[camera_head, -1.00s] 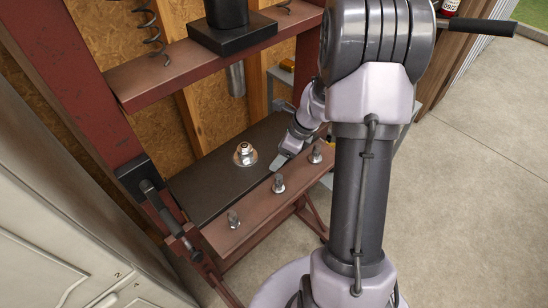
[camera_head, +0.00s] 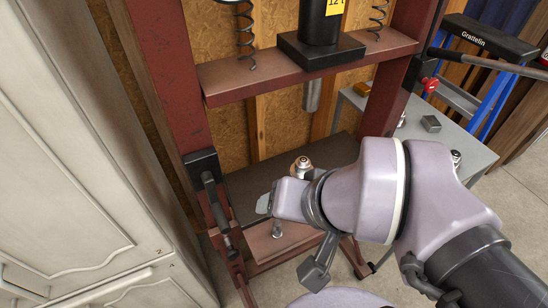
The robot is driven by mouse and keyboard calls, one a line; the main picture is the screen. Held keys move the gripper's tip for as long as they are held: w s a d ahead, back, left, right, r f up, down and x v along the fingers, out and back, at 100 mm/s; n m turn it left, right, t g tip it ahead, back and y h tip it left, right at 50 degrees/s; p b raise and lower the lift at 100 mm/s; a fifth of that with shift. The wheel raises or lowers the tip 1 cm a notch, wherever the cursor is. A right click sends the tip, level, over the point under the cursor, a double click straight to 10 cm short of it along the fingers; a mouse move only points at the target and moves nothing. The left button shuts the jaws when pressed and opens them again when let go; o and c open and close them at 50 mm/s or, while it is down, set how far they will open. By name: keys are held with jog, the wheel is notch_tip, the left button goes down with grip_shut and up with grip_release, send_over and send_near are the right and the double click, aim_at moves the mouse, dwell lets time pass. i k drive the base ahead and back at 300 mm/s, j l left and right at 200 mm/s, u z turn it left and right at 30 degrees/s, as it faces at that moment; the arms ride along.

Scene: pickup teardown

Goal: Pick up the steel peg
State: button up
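A small round metal part with a coppery collar (camera_head: 302,166) stands upright on the dark bed of the press; I cannot tell whether it is the steel peg. A bolt-like steel pin (camera_head: 277,230) stands on the red front beam. My gripper (camera_head: 264,204) is over the front of the press bed, left of the coppery part and above and left of the pin. Only a grey fingertip shows; its other finger and the gap are hidden by my wrist. I see nothing held. My arm hides the right part of the bed and beam.
The press ram (camera_head: 312,95) hangs above the bed, between the red posts (camera_head: 170,75). A grey side table (camera_head: 452,137) carries a grey block (camera_head: 431,124) and other small parts. A white cabinet (camera_head: 80,150) stands close on the left.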

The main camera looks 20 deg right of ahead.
aim_at(276, 234)
jog(key=k+j+z, duration=0.45)
jog(key=j, duration=0.2)
jog(key=k+j+z, duration=0.45)
jog(key=k, duration=0.15)
jog(key=j+z, duration=0.2)
jog(key=j, duration=0.2)
jog(key=k+j+z, duration=0.2)
jog(key=j, duration=0.25)
jog(key=j+z, duration=0.2)
jog(key=j, duration=0.2)
jog(key=k+j+z, duration=0.2)
jog(key=j, duration=0.2)
jog(key=j+z, duration=0.25)
jog(key=k+j+z, duration=0.2)
jog(key=j, duration=0.25)
